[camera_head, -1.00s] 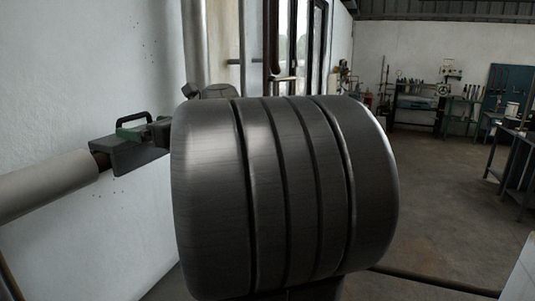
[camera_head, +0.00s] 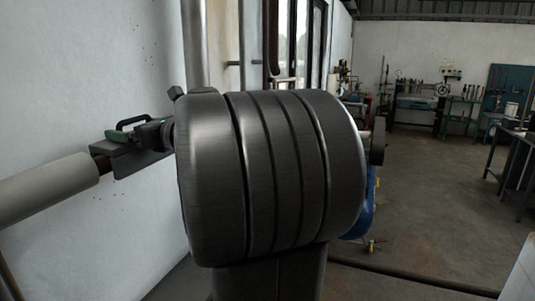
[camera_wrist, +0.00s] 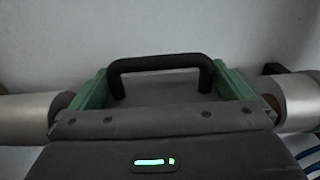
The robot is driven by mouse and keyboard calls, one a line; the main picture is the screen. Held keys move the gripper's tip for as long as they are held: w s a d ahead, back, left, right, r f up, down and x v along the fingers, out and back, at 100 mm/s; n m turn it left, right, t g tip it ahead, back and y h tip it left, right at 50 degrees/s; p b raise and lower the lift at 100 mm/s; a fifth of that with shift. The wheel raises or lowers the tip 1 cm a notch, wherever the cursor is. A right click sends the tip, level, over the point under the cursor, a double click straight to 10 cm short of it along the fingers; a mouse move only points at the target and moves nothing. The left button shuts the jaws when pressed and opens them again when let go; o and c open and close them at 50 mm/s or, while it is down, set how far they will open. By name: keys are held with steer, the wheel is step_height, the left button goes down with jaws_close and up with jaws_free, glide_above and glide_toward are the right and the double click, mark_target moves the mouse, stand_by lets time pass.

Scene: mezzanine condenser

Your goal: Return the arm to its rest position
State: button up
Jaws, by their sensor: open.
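My gripper (camera_head: 124,136) is at the left in the head view, close to the white wall. In the wrist view its dark body with a lit green light fills the bottom, and two green side pieces stand wide apart (camera_wrist: 165,92). The jaws look open. A black U-shaped handle (camera_wrist: 160,64) shows between the green pieces, and also in the head view (camera_head: 133,119). I cannot tell whether the gripper touches it. A dark plate (camera_head: 132,164) lies just below the gripper. My large dark ribbed arm part fills the middle of the head view and hides much behind it.
A pale pipe (camera_head: 45,184) runs along the wall to the dark plate. A blue object (camera_head: 366,215) with small coloured fittings shows beyond my arm. Workbenches (camera_head: 418,103) stand at the back right. The floor (camera_head: 435,215) to the right is largely clear.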

steer(key=b+v, duration=0.3)
steer(key=v, duration=1.1)
steer(key=p+x, duration=0.3)
steer(key=x, duration=1.1)
steer(key=shift+a+r+p, duration=0.1)
steer(key=shift+a+p, duration=0.2)
step_height(320, 180, up, 5)
steer(key=p, duration=0.3)
steer(key=shift+d, duration=0.15)
steer(key=shift+w+r+p, duration=0.1)
steer(key=shift+r+p, duration=0.2)
steer(key=shift+p, duration=0.05)
